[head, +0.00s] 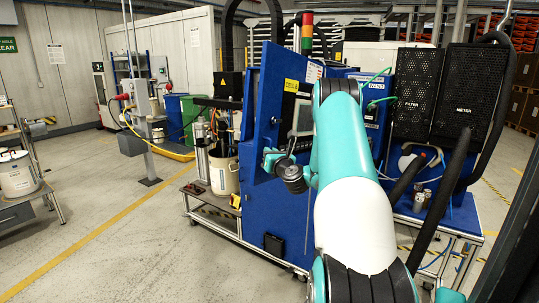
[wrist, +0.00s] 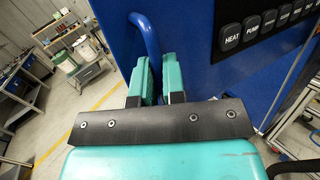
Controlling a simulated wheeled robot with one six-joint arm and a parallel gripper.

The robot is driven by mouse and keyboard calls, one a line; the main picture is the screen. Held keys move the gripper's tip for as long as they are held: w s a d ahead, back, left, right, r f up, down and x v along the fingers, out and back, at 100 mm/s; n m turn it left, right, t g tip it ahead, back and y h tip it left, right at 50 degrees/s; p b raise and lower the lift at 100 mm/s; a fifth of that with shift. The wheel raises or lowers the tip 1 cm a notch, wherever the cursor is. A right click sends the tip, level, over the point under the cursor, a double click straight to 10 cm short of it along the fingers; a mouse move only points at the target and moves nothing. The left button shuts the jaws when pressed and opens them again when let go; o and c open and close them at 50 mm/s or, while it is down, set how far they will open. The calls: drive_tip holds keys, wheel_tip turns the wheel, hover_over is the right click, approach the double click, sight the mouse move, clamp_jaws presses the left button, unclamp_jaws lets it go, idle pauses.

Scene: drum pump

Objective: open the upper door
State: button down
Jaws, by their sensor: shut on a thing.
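The blue cabinet (head: 259,215) stands in the middle of the head view, with a tall blue upper panel (head: 264,110) that looks like the upper door. The handle's lower end is hidden between the fingers.
A black strip of buttons marked HEAT and PUMP (wrist: 252,28) is right of the handle. A white bucket (head: 224,172) stands left of the cabinet. Black filter and meter panels (head: 445,90) stand at right.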

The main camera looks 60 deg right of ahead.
drive_tip(key=c, duration=1.5)
unclamp_jaws()
drive_tip(key=shift+s+d+f, duration=0.15)
drive_tip(key=shift+d+f, duration=0.05)
drive_tip(key=shift+d, duration=0.05)
drive_tip(key=shift+a+r, duration=0.1)
drive_tip(key=b+v, duration=1.6)
drive_tip(key=v, duration=0.1)
drive_tip(key=shift+s+a, duration=0.1)
